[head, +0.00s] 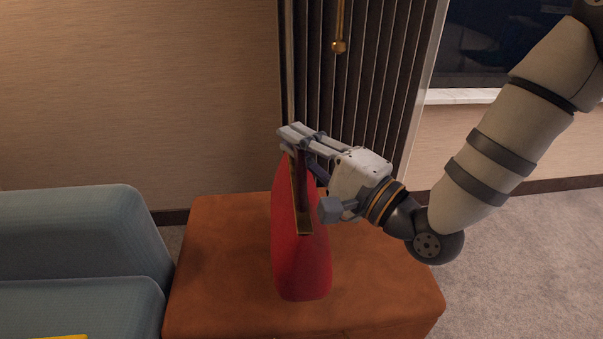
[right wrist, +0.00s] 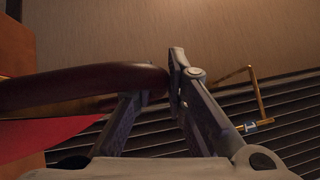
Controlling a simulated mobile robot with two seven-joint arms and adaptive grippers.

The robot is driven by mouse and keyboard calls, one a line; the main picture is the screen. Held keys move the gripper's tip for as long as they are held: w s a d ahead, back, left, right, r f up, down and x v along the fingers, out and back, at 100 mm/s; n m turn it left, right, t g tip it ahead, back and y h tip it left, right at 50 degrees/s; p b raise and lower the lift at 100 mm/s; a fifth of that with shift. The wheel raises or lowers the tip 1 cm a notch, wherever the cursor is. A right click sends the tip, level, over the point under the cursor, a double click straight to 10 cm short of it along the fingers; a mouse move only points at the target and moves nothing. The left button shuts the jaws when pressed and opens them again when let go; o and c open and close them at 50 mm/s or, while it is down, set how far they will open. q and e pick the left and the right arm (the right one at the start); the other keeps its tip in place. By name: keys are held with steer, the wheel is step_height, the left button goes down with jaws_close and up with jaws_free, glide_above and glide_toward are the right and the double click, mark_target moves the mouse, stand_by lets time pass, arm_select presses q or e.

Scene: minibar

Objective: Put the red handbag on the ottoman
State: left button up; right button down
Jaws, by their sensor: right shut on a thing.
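The red handbag (head: 299,262) hangs upright from my right gripper (head: 293,140) in the head view. The gripper is shut on the bag's dark handle, which also shows between the fingers in the right wrist view (right wrist: 90,84). Part of the red bag (right wrist: 40,137) shows at the left of that view. The ottoman (head: 215,270) is a brown-orange block, and the bag is in front of or over its top in the head view. I cannot tell whether the bag's bottom touches it. My left gripper is not in view.
A blue-grey sofa (head: 80,235) stands against the ottoman's left side. Behind the ottoman are a beige wall (head: 140,90) and a dark slatted panel (head: 370,100) with a brass handle (head: 339,45). Carpet (head: 510,260) lies free at the right.

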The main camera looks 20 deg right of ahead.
mark_target(302, 178)
steer(key=w+f, duration=0.1)
steer(key=w+d+f+b, duration=0.1)
steer(key=f, duration=0.1)
steer(key=shift+d, duration=0.2)
step_height(302, 178, down, 4)
steer(key=shift+w+r+b, duration=0.1)
steer(key=shift+r+b, duration=0.15)
steer(key=shift+b, duration=0.5)
steer(key=shift+d+r, duration=0.1)
steer(key=shift+r, duration=0.05)
steer(key=c, duration=1.6)
jaws_free()
